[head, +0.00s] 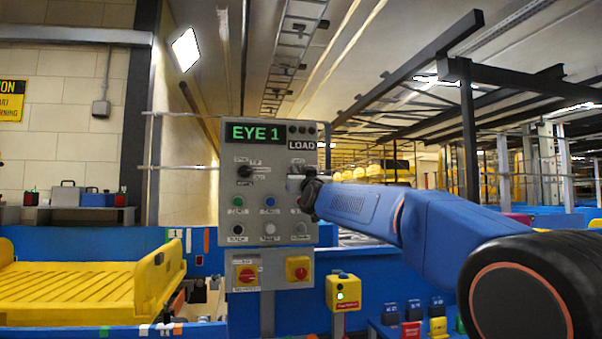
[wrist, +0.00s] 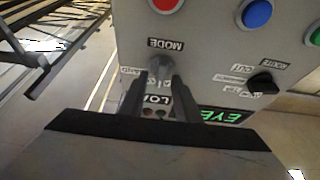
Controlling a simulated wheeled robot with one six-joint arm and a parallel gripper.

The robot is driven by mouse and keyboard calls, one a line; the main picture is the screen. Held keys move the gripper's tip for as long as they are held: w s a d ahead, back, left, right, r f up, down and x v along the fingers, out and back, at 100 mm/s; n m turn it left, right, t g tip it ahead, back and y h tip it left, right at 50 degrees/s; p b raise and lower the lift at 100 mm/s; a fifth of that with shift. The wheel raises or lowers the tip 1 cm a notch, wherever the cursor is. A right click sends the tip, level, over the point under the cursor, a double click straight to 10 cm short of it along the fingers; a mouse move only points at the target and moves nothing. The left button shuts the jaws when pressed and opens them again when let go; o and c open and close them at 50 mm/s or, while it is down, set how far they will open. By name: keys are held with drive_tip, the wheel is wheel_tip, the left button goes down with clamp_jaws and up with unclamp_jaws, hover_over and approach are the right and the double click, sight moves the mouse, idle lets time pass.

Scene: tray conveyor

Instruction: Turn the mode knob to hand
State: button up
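The grey control panel (head: 271,277) faces me, with a green "EYE 1" display (head: 254,133) at its top. The mode knob (wrist: 160,67) is a grey knob by the "MODE" label (wrist: 165,44) in the wrist view, which shows the panel upside down. My gripper (wrist: 160,82) is at this knob, its two dark fingers apart with tips on either side of it. I cannot tell whether they press on it. In the head view my gripper (head: 304,190) covers the knob at the panel's right side.
A black selector knob (wrist: 263,84) sits beside the mode knob, with red (wrist: 166,4), blue (wrist: 258,13) and green buttons near. A yellow tray (head: 150,285) lies at left.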

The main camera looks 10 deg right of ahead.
clamp_jaws()
drive_tip(key=shift+m+h, duration=0.4)
drive_tip(key=shift+m, duration=0.2)
drive_tip(key=m+h, duration=0.2)
drive_tip(key=m, duration=0.2)
drive_tip(key=m+g+h, duration=0.1)
drive_tip(key=m, duration=0.3)
drive_tip(key=shift+h, duration=0.4)
drive_tip(key=m+g+h, duration=0.1)
drive_tip(key=m, duration=0.2)
drive_tip(key=m+g+h, duration=0.1)
drive_tip(key=m, duration=0.3)
drive_tip(key=shift+f, duration=0.1)
drive_tip(key=shift+d, duration=0.1)
